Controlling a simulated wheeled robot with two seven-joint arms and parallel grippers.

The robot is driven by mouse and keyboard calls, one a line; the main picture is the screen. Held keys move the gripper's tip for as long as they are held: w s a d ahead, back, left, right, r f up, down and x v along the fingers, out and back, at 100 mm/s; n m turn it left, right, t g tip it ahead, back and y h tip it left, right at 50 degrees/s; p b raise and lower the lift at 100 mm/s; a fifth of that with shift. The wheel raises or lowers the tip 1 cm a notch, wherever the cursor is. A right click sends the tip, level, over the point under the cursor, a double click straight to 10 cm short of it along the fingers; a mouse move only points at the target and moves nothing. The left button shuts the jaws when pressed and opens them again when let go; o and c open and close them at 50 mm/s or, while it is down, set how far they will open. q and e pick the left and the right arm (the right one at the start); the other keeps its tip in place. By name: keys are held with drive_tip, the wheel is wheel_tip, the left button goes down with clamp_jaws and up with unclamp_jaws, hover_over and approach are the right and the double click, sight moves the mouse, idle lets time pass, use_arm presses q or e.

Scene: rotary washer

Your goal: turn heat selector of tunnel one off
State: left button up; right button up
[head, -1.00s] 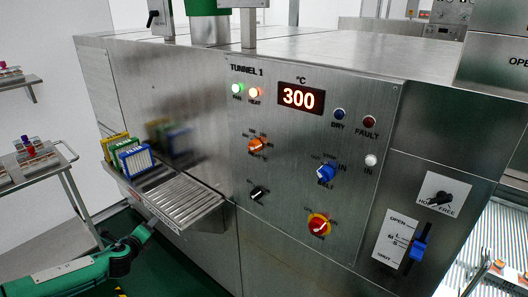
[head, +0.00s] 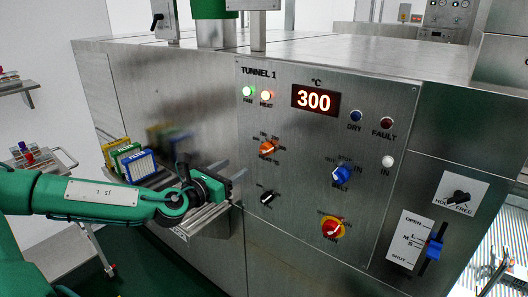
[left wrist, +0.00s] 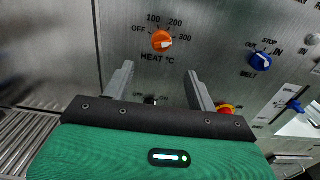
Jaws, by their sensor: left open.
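The heat selector is an orange knob (head: 267,147) on the Tunnel 1 panel. In the left wrist view the knob (left wrist: 161,41) has OFF at its left and 100, 200, 300 around it; its white mark points right, towards 300. My left gripper (head: 236,177) is in front of the panel's left edge, lower left of the knob, open and empty. In the left wrist view its two fingers (left wrist: 161,82) stand apart, with the knob above and between them in the picture, not touched. The red temperature display (head: 315,100) reads 300. My right gripper is not in view.
A small black knob (head: 267,198) is below the heat selector, partly hidden in the wrist view. A blue belt knob (head: 341,174) and a red-yellow switch (head: 332,228) are to the right.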

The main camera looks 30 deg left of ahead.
sight(262, 151)
use_arm(q)
drive_tip(key=w+p, duration=0.2)
drive_tip(key=w, duration=0.1)
drive_tip(key=w+p, duration=0.2)
drive_tip(key=w, duration=0.2)
drive_tip(key=w+d+p, duration=0.1)
drive_tip(key=w+p, duration=0.1)
drive_tip(key=w, duration=0.2)
drive_tip(key=shift+w+r, duration=0.15)
drive_tip(key=shift+r, duration=0.05)
drive_tip(key=shift+w+d+f+p, duration=0.15)
drive_tip(key=shift+w+p, duration=0.3)
drive_tip(key=shift+w, duration=0.45)
drive_tip(key=shift+c, duration=0.5)
drive_tip(key=c, duration=0.9)
drive_tip(key=shift+o, duration=0.2)
